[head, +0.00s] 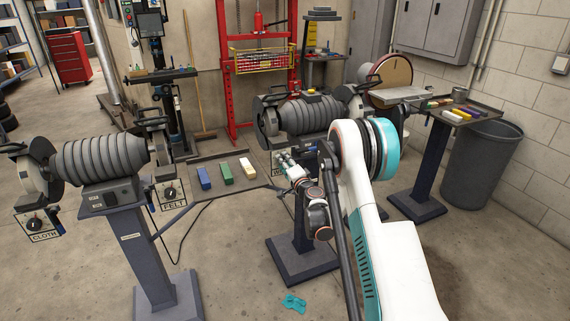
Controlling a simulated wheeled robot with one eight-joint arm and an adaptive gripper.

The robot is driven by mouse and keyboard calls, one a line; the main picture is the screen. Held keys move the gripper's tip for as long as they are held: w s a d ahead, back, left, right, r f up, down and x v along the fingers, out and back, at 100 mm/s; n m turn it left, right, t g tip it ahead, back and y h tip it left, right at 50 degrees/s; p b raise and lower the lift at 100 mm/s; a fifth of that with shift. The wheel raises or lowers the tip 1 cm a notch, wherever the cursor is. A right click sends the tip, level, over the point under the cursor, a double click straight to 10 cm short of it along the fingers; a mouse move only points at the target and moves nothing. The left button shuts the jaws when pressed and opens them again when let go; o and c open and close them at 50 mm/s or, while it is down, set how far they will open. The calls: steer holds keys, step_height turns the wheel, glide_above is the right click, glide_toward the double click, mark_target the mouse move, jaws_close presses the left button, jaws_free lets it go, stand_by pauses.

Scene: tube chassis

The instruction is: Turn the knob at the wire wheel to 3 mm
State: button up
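The middle bench grinder (306,114) stands on a dark pedestal. A sign that begins with W (276,171) hangs low on its left side, mostly hidden by my gripper (283,160). The knob above that sign is not visible behind my gripper and wrist. My gripper is small and pale in this view, right at the sign. I cannot tell whether its fingers touch anything or are open. The front left grinder (100,158) has a black knob (36,223) above a CLOTH sign and another knob (170,191) above a FELT sign.
A tray (215,158) between the grinders bears a blue block (204,178), a green block (226,174) and a cream block (247,168). A disc sander (391,72) and grey bin (483,165) stand at right. A teal rag (294,302) lies on the floor.

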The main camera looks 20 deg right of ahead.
steer(key=shift+o, duration=0.8)
steer(key=shift+s, duration=0.1)
steer(key=s, duration=0.7)
steer(key=shift+s+d, duration=0.15)
